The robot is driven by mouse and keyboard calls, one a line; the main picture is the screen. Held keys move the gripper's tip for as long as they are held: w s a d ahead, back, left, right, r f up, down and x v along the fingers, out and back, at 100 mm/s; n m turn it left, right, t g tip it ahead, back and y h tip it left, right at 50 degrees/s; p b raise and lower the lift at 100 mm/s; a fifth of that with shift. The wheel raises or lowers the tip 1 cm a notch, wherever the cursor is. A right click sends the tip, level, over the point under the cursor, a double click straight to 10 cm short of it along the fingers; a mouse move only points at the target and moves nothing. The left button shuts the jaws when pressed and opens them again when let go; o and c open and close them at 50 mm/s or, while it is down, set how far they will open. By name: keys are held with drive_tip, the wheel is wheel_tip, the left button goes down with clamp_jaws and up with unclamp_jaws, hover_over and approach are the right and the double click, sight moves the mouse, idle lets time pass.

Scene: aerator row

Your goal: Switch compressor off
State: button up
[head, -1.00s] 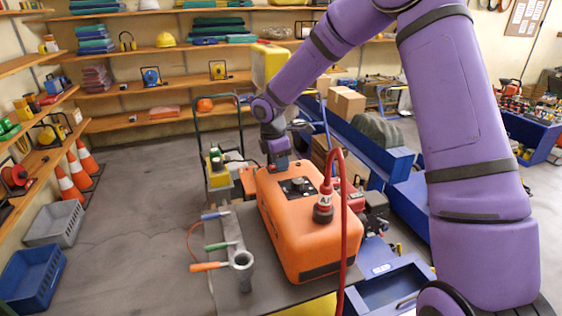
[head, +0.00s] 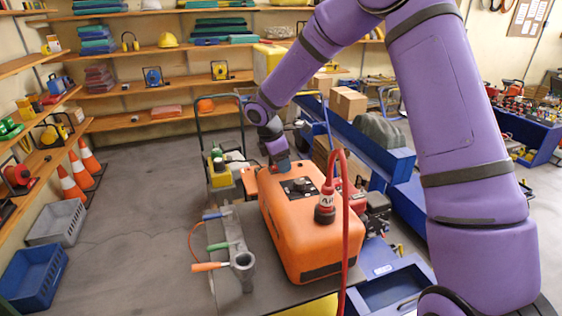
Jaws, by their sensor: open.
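The compressor is an orange box (head: 305,236) on a grey bench top in the middle of the head view. A black panel with a dark knob (head: 298,187) is on its top. A red hose with a labelled fitting (head: 325,203) rises from its right side. My gripper (head: 282,162) is at the compressor's far end, pointing down, just beyond the knob in the picture. It is open; its fingertips are small and partly hidden, and I cannot tell whether they touch anything. No switch on the far side shows.
A grey metal bar with coloured-handled tools (head: 234,248) lies left of the compressor. The red hose (head: 346,250) loops down in front. Blue trays and bins (head: 388,287) stand on the right. Traffic cones (head: 72,187) and crates stand at left, with open floor between.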

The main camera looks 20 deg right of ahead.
sight(271, 168)
drive_tip(key=shift+r, duration=0.1)
drive_tip(key=v, duration=1)
drive_tip(key=shift+r, duration=0.25)
drive_tip(key=shift+a+r, duration=0.1)
drive_tip(key=s+d+r+m+t, duration=0.1)
drive_tip(key=s+d+r+m, duration=0.25)
drive_tip(key=s+r, duration=0.4)
drive_tip(key=s+d+r+m+t, duration=0.1)
drive_tip(key=s+d+r+m, duration=0.1)
drive_tip(key=s+r+m, duration=0.55)
drive_tip(key=s+d+m+t+y, duration=0.1)
drive_tip(key=s+d+m, duration=0.1)
drive_tip(key=s, duration=0.9)
drive_tip(key=s+d+m+t+y, duration=0.2)
drive_tip(key=s+m, duration=0.3)
drive_tip(key=s, duration=0.6)
drive_tip(key=shift+s+f, duration=0.25)
drive_tip(key=shift+f, duration=0.2)
